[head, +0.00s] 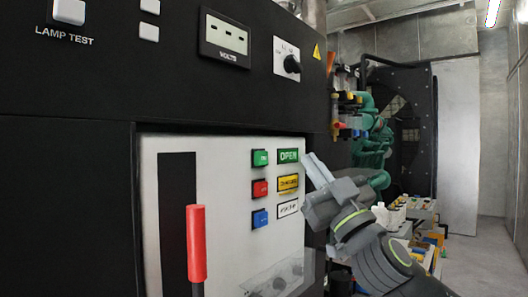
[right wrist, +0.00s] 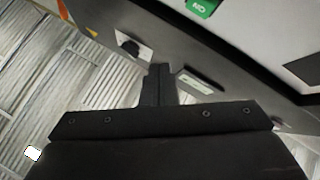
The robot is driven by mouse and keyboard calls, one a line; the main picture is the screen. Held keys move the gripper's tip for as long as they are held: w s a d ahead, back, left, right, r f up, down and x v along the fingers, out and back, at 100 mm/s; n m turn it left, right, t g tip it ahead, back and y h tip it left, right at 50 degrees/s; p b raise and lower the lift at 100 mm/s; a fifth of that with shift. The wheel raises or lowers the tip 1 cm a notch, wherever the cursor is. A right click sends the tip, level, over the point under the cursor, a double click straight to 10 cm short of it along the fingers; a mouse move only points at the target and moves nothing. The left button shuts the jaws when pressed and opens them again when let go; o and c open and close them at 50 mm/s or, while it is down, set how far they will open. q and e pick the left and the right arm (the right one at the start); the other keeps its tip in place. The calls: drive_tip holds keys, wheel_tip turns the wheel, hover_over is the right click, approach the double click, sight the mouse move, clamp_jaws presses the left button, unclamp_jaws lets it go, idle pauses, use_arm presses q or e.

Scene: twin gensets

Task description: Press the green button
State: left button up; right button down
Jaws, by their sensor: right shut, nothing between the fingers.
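The green button (head: 260,158) sits at the top of a column of three buttons on the white panel, left of the green OPEN label (head: 288,156). It also shows in the right wrist view (right wrist: 201,7), cut off by the top edge. My right gripper (head: 308,160) is just right of the OPEN label in the head view, apart from the button. In the right wrist view its fingers (right wrist: 158,72) are together with nothing between them. My left gripper is in neither view.
Below the green button are a red button (head: 260,188) and a blue button (head: 260,218). A red lever handle (head: 196,243) stands out at the panel's left. A black rotary knob (head: 292,64) is on the cabinet above. Green machinery (head: 372,150) stands behind at right.

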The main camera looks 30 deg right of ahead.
sight(266, 151)
drive_tip(key=w+a+p, duration=0.3)
drive_tip(key=w+p, duration=0.2)
drive_tip(key=w, duration=0.2)
idle(0.4)
drive_tip(key=shift+w, duration=0.15)
idle(1.8)
drive_tip(key=shift+w+a, duration=0.15)
drive_tip(key=shift+w, duration=0.1)
drive_tip(key=shift+w+a, duration=0.15)
drive_tip(key=shift+w, duration=0.25)
idle(0.9)
idle(0.3)
drive_tip(key=shift+s+d+b, duration=0.3)
drive_tip(key=shift+s, duration=0.45)
